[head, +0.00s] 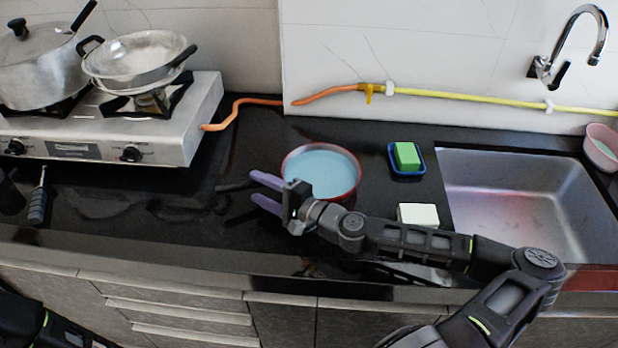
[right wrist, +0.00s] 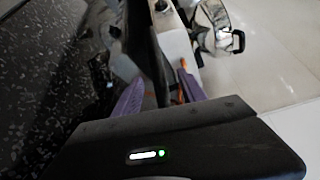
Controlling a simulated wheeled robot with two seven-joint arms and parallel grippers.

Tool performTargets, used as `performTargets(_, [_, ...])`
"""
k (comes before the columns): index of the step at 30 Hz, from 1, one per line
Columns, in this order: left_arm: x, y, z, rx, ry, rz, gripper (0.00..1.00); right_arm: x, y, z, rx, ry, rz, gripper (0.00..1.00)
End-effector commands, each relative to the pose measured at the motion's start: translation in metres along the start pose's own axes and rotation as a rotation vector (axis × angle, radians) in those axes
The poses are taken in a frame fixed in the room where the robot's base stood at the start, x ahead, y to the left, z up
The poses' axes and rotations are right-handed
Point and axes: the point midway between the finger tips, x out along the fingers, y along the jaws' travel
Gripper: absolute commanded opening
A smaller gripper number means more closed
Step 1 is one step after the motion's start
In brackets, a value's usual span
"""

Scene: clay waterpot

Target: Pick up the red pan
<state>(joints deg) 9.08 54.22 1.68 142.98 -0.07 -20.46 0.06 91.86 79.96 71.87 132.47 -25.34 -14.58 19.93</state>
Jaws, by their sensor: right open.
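The red pan (head: 322,166) sits on the black counter, left of the sink. It has a red rim and a light blue inside. A dark handle (head: 235,186) seems to stick out to its left, hard to tell from the counter. My right gripper (head: 257,187) reaches across the pan's front left side with its purple fingers apart, pointing left around the handle's line. In the right wrist view, the open fingers (right wrist: 160,85) have a dark bar (right wrist: 150,45) between or just beyond them; contact cannot be told. Only part of my left arm shows.
A gas stove (head: 110,140) with a pot (head: 40,70) and a wok (head: 140,62) stands at the left. A green sponge in a blue dish (head: 407,172) and a white block (head: 418,214) lie between pan and sink (head: 525,200). A dark-handled tool (head: 38,205) lies left.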

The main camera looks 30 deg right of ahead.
Motion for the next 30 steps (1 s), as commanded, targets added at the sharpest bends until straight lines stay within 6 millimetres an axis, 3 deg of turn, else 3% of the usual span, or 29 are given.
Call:
performTargets(3, [-0.007, 0.003, 0.000, 0.000, 0.000, 0.000, 0.36, 0.020, -0.001, 0.003, 0.001, -0.004, 0.000, 0.49])
performTargets(8, [-0.009, 0.003, 0.000, 0.000, -0.001, 0.000, 0.36, 0.035, 0.000, 0.002, 0.000, -0.001, -0.001, 0.49])
performTargets(26, [-0.008, 0.003, 0.000, 0.000, -0.001, 0.000, 0.36, 0.036, 0.001, 0.001, 0.000, -0.001, -0.001, 0.49])
performTargets(30, [-0.008, 0.003, 0.000, 0.000, -0.001, 0.000, 0.36, 0.035, 0.001, 0.001, 0.000, -0.001, -0.001, 0.39])
